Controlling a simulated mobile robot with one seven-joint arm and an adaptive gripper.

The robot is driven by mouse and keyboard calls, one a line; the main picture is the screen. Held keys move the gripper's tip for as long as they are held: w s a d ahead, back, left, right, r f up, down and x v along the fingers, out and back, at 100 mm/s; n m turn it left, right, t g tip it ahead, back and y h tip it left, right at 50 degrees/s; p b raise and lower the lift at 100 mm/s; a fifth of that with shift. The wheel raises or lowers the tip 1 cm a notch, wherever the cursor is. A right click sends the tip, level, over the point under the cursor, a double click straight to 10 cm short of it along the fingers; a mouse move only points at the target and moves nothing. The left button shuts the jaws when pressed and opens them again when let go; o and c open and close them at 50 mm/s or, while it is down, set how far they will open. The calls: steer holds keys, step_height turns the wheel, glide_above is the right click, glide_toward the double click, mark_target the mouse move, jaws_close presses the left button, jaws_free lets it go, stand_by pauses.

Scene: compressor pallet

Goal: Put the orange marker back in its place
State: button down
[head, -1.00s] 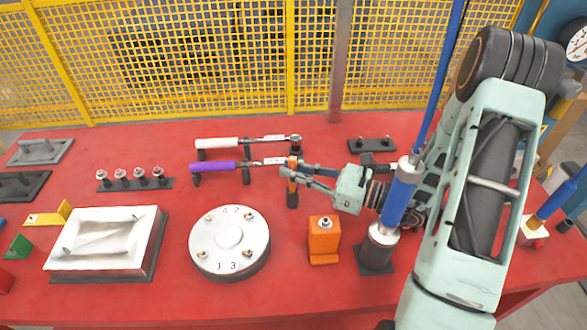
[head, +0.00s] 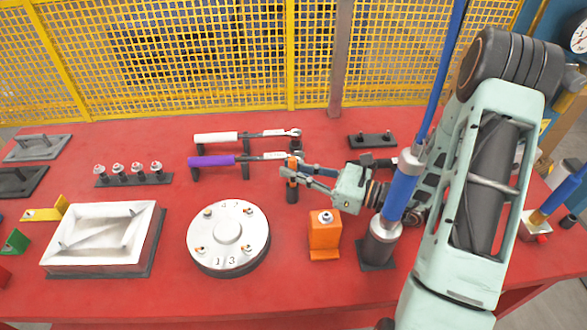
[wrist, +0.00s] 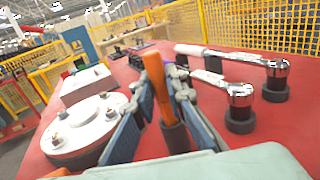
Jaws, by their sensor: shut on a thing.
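The orange marker (head: 292,164) is upright and slim. My gripper (head: 290,171) is shut on it, with a finger on each side. In the wrist view the marker (wrist: 154,78) stands between the fingers, leaning slightly. Its lower end meets a dark cylindrical holder (wrist: 177,139), which also shows in the head view (head: 292,194) just below the fingers. The marker looks to be in or right over the holder's mouth; the fingers partly hide this, so I cannot tell how deep it sits.
A purple-handled wrench (head: 211,161) and a white-handled wrench (head: 216,137) lie on stands behind the holder. A round numbered plate (head: 228,232) is at left and an orange block (head: 324,236) in front. A white tray (head: 66,219) stands further left. Red table (head: 180,300) is clear in front.

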steer(key=shift+f, duration=0.2)
steer(key=c, duration=1.9)
jaws_free()
steer(key=shift+r, duration=5.05)
